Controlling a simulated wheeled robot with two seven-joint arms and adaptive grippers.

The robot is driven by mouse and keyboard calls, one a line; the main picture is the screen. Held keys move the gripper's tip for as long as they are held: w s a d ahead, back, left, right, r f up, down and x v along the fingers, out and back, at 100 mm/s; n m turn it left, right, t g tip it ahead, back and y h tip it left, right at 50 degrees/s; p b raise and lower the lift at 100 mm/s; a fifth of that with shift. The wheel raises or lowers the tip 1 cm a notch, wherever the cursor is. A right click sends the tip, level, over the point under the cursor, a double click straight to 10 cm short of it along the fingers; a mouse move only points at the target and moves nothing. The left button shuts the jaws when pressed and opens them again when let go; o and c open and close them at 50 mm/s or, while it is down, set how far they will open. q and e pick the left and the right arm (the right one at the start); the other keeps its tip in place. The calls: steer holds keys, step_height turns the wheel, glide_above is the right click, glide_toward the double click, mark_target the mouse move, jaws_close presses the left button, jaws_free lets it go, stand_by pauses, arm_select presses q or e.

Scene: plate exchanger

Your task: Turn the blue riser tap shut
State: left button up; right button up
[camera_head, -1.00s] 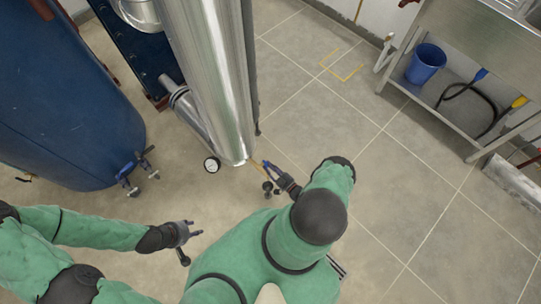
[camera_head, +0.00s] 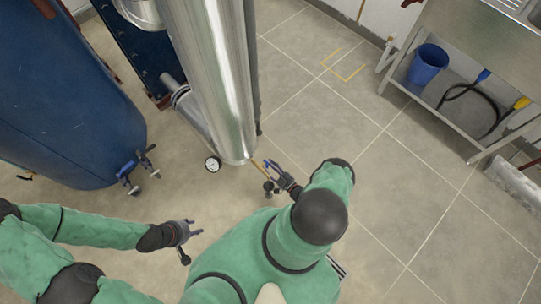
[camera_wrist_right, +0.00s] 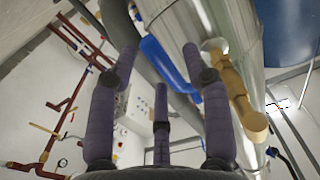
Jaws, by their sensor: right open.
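The blue riser tap's lever (camera_wrist_right: 166,64) shows in the right wrist view, beyond and between the upper fingertips, beside the steel riser. A brass fitting (camera_wrist_right: 236,92) sits to its right. In the head view the brass part (camera_head: 256,165) is at the foot of the steel cylinder, and the blue lever is hard to make out. My right gripper (camera_head: 270,168) is open just right of it; its spread purple fingers (camera_wrist_right: 160,75) fill the right wrist view. Whether they touch the lever is unclear. My left gripper (camera_head: 191,233) appears open and empty, lower left over the floor.
The steel cylinder (camera_head: 215,80) carries a round gauge (camera_head: 212,164). A blue tank (camera_head: 70,110) with small valves (camera_head: 132,172) stands at the left. A steel sink bench (camera_head: 450,65) holds a blue bucket (camera_head: 428,64) at the right. The tiled floor between is clear.

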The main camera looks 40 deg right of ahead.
steer(key=shift+s, duration=0.1)
steer(key=s, duration=1.1)
steer(key=shift+s+d, duration=0.4)
steer(key=shift+d, duration=0.05)
steer(key=shift+f, duration=0.1)
